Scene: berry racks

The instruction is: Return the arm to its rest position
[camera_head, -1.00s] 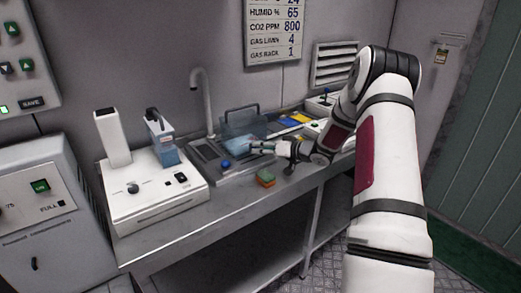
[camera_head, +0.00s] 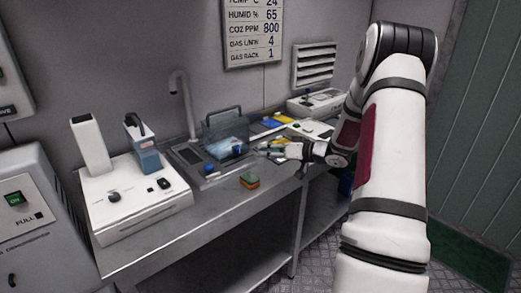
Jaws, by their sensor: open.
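My gripper (camera_head: 270,148) is at the end of my white arm, which reaches in from the lower right over the metal bench. The gripper is small in the picture, with its fingers pointing left, and it is open. It is just right of a clear bin (camera_head: 226,128) with a handle, which holds something light blue. I see nothing held between the fingers. Whether the fingers touch the bench or bin is hard to tell.
A faucet (camera_head: 184,100) and a white device (camera_head: 137,197) stand to the left. Yellow and blue items and another white device (camera_head: 318,102) are at the back right.

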